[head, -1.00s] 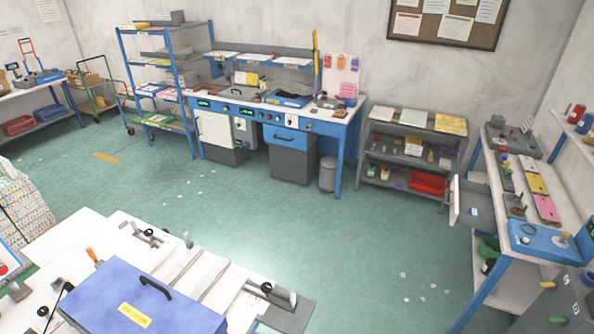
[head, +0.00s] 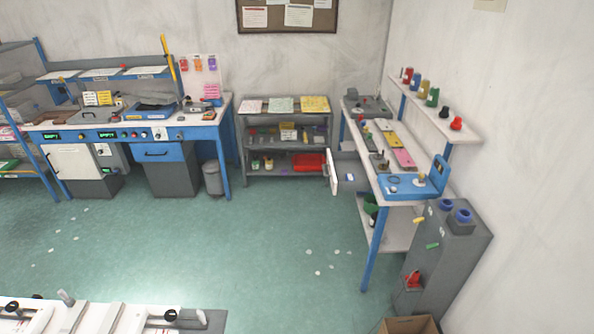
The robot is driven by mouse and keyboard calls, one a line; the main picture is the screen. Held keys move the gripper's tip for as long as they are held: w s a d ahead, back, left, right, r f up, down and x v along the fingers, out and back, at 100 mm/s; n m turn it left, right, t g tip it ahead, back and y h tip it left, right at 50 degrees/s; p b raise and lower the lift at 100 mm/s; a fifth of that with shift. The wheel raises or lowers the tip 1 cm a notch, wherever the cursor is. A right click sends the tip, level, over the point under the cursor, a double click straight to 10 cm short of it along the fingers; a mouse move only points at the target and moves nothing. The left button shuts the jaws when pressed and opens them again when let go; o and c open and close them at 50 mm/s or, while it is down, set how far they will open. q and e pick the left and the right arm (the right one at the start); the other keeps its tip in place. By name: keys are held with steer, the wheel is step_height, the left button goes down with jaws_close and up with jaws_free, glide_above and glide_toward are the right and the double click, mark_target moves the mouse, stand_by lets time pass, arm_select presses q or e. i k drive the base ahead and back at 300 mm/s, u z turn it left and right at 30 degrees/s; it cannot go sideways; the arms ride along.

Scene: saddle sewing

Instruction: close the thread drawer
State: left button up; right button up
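An open drawer (head: 350,177) with a white front panel (head: 333,173) sticks out to the left from under the white-topped, blue-legged bench (head: 346,131) on the right side of the room. Spools of thread stand on a shelf above this bench, so it looks like the thread drawer. A few small items lie inside it; they are too small to tell. Neither of my grippers shows in the head view, and the drawer is across the floor from me.
A white work table (head: 40,316) edges the bottom left. A grey cabinet (head: 448,258) and a cardboard box (head: 410,325) stand at the right. A low grey shelf rack (head: 287,148) stands behind the drawer. The green floor (head: 230,255) between is open.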

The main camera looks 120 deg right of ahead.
mark_target(340, 163)
steer(key=u, duration=0.5)
steer(key=k, duration=0.45)
steer(key=u, duration=1.55)
steer(key=k, duration=2.2)
steer(key=u, duration=1.95)
steer(key=k, duration=0.2)
steer(key=u, duration=3.55)
